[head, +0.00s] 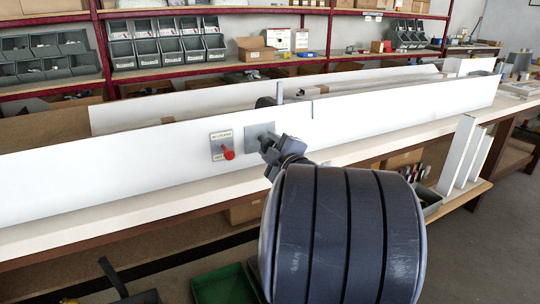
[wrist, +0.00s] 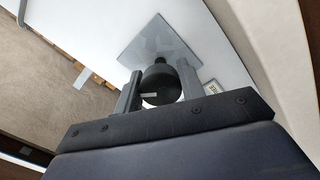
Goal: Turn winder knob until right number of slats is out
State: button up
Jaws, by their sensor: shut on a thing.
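The winder knob (wrist: 158,84) is black and round, with a pale mark on its face, in the middle of the wrist view. It sits in front of a square grey plate (wrist: 162,45) on a white panel. My gripper (wrist: 159,69) has one finger on each side of the knob and is shut on it. In the head view my gripper (head: 268,147) reaches the grey plate (head: 256,134) on the long white front panel (head: 110,160), and it hides the knob. I cannot make out a count of slats that are out.
A grey post (head: 280,92) rises behind the panel. White upright boards (head: 457,153) stand at the right. Shelves with grey bins (head: 133,52) line the back.

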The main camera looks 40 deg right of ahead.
jog(key=n+b, duration=0.3)
jog(key=n, duration=0.1)
jog(key=shift+f+n, duration=0.15)
jog(key=shift+n, duration=0.15)
jog(key=shift+n+b, duration=1)
jog(key=shift+n, duration=0.8)
jog(key=o, duration=1)
jog(key=shift+r, duration=0.2)
jog(key=shift+s, duration=0.15)
jog(key=shift+p+v, duration=1.05)
jog(key=shift+v, duration=4.25)
